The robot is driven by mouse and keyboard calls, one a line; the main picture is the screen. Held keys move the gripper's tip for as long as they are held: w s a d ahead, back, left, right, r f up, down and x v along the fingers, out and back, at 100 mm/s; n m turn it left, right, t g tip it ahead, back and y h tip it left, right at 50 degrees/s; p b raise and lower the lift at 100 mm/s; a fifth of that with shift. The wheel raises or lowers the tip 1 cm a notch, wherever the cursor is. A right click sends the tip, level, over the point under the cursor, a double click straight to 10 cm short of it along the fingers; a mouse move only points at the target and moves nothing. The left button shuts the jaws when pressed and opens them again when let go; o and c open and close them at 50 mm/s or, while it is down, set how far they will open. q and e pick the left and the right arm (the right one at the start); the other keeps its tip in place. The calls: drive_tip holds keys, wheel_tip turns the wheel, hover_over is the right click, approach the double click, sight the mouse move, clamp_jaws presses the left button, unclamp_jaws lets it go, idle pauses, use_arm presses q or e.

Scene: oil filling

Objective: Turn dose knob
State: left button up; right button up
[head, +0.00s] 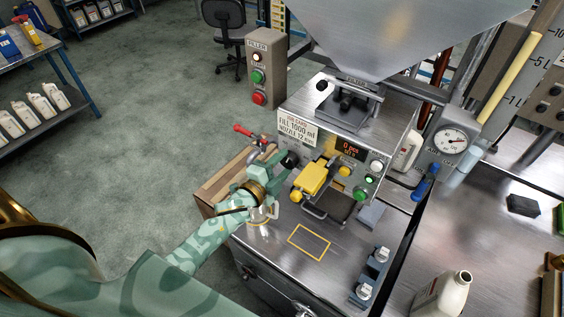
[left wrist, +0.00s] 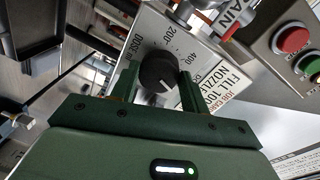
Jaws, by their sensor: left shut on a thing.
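The filling machine (head: 372,150) has a steel front panel. The black dose knob (head: 289,160) sits on the panel's left part, below the job card (head: 297,131) that reads FILL 1000 ml. My left gripper (head: 283,164) reaches it from the lower left. In the left wrist view the dose knob (left wrist: 157,72) stands between the two green fingers of my left gripper (left wrist: 160,85), which is shut on it. Dial marks 200 and 400 show around the knob; the fingers and palm cover part of the dial. My right gripper is not in view.
A yellow block-shaped part (head: 312,178) and lit buttons sit right of the knob. A red-handled valve (head: 243,131) is to its upper left. A yellow outlined square (head: 309,242) on the steel top is empty. A white bottle (head: 443,294) stands at the lower right.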

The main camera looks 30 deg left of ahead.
use_arm(q)
drive_tip(key=n+p, duration=0.2)
drive_tip(key=n, duration=0.7)
drive_tip(key=n+p, duration=0.1)
drive_tip(key=n, duration=0.2)
drive_tip(key=shift+f+t+h, duration=0.2)
drive_tip(key=shift+t+h, duration=0.1)
drive_tip(key=shift+h, duration=0.1)
idle(0.3)
drive_tip(key=o, duration=1)
drive_tip(key=shift+s, duration=0.1)
drive_tip(key=v, duration=1.6)
drive_tip(key=shift+s+b, duration=0.1)
drive_tip(key=shift+b, duration=0.25)
